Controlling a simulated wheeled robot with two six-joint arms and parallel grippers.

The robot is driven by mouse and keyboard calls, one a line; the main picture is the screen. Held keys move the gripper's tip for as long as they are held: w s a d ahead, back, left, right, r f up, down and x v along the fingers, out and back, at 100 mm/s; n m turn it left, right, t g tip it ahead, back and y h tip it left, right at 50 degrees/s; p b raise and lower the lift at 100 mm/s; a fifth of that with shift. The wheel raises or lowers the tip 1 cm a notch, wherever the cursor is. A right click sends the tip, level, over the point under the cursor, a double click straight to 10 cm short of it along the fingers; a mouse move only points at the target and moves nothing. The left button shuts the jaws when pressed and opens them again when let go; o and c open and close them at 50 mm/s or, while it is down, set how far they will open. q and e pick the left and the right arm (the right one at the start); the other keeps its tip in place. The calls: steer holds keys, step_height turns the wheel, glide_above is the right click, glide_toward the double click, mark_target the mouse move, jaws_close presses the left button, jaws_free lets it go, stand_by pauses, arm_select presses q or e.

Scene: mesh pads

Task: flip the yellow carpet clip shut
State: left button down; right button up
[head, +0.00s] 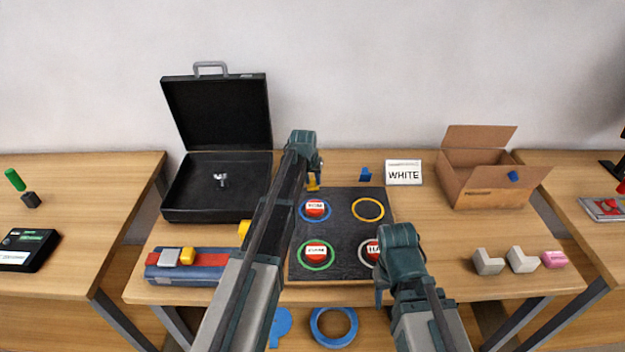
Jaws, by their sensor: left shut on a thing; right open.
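The yellow carpet clip (313,184) is at the back edge of the dark mesh mat (342,235), left of its middle. My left gripper (316,173) is directly above it and shut on it; the arm's wrist hides part of the contact. How far the clip's flap is folded is too small to tell. A blue clip-like piece (365,174) stands just behind the mat, to the right.
The mat bears coloured rings and several labelled red discs. A WHITE sign (403,172), an open cardboard box (480,180) and several small blocks (488,262) are at right.

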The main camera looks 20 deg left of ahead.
arm_select(q)
steer(key=shift+s+d+f+t+b, duration=0.1)
steer(key=shift+s+f+t+b, duration=0.45)
steer(key=shift+b, duration=0.4)
steer(key=shift+w+r+t, duration=0.15)
steer(key=shift+t, duration=0.2)
steer(key=c, duration=0.6)
jaws_free()
steer(key=shift+w, duration=0.1)
steer(key=shift+r, duration=0.2)
